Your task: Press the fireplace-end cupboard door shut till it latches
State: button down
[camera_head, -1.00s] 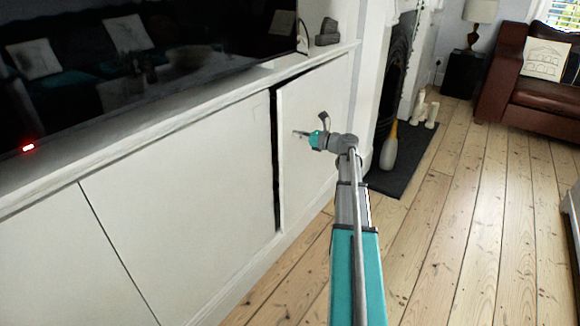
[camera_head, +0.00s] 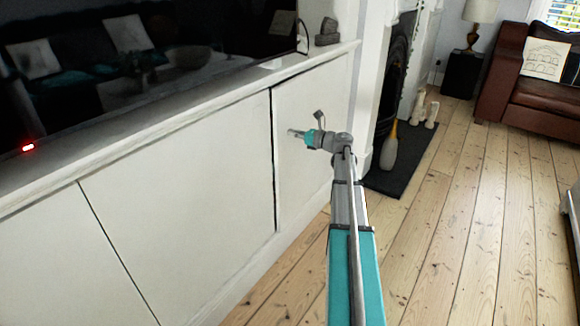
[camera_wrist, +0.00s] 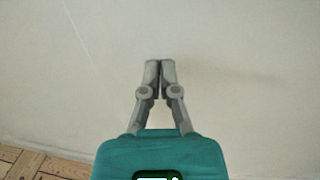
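The fireplace-end cupboard door (camera_head: 310,170) is the white panel at the right end of the low white cabinet. It looks nearly flush, with only a thin dark line along its left edge; whether it is latched cannot be told. My gripper (camera_head: 292,133) is in front of the door, near its left part, pointing at it. In the wrist view, the two grey fingers (camera_wrist: 160,64) are together with nothing between them, against the pale door face (camera_wrist: 230,75). Whether the fingertips touch the door cannot be told.
A fireplace with a dark hearth (camera_head: 378,184) and a pale bottle-shaped object (camera_head: 388,148) stands beyond the cabinet. A dark television (camera_head: 140,70) stands on the cabinet top. A brown leather sofa (camera_head: 520,90) is at the far right. The floorboards (camera_head: 450,220) between are clear.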

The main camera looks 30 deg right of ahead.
jog(key=shift+x, duration=1.3)
jog(key=shift+s, duration=0.2)
jog(key=v, duration=1.2)
jog(key=shift+s+d, duration=0.3)
dwell(0.7)
dwell(0.6)
